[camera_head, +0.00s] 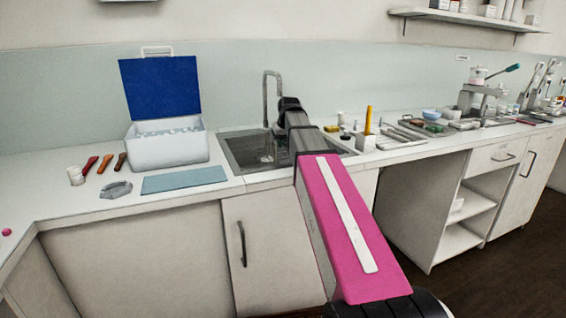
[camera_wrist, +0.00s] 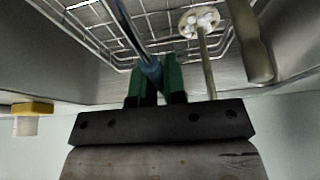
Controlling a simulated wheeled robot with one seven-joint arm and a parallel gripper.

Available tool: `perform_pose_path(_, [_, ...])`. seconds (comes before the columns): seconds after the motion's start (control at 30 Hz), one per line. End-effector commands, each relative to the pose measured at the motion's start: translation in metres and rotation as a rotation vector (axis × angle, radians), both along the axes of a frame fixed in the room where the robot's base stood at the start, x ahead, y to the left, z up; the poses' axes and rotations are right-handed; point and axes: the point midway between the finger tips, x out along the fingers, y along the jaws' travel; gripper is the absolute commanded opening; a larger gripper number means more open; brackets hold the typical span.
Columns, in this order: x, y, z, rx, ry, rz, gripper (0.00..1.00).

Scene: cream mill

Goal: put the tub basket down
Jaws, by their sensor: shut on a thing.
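My gripper (camera_wrist: 157,82) has green fingers closed around a blue-grey bar, which looks like the handle (camera_wrist: 128,32) of the tub basket. The wire mesh of the tub basket (camera_wrist: 165,22) fills the top of the wrist view, below and beyond the fingers. Grey sink walls (camera_wrist: 50,75) show around the mesh. In the head view my arm reaches over the sink (camera_head: 240,152), and its dark links hide my fingers. Something small and pale shows in the sink there, too unclear to name. I cannot tell whether the basket touches the sink floor.
A round head with white balls (camera_wrist: 200,22) on a thin stem and a grey rod are close beside my fingers. A faucet (camera_head: 266,98) stands behind the sink. A white box with a blue lid (camera_head: 168,150) stands left. A blue mat (camera_head: 184,180) leaves some bare counter around it.

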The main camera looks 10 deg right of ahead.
Motion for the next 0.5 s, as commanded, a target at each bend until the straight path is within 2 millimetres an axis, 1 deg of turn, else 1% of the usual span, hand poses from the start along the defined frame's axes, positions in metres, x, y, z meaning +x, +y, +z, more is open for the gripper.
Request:
perform_pose_path(0.03, [-0.001, 0.000, -0.010, 0.001, 0.002, 0.000, 0.00])
perform_pose_path(0.1, [-0.001, 0.000, -0.020, 0.000, 0.001, 0.000, 0.00])
perform_pose_path(0.37, [0.000, 0.000, -0.040, 0.000, 0.000, 0.000, 0.00])
perform_pose_path(0.5, [-0.001, 0.000, -0.058, 0.001, 0.002, 0.000, 0.00])
